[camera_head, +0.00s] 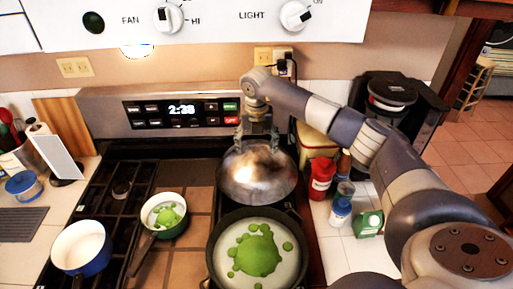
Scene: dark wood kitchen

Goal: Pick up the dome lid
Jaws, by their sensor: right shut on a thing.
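The dome lid (257,178) is a shiny metal dome at the back right of the stove, behind a dark frying pan. My right gripper (257,141) reaches in from the right and is shut at the top of the lid, with its fingers pointing down. The fingers hide the lid's handle. I cannot tell whether the lid rests on something or hangs just above it. My left gripper is not in view.
A dark pan (214,265) with green contents stands right in front of the lid. A small green pot (181,229) and a blue pot (82,247) stand to the left. A red bottle (320,178) and other containers crowd the right counter. The control panel (180,111) rises behind.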

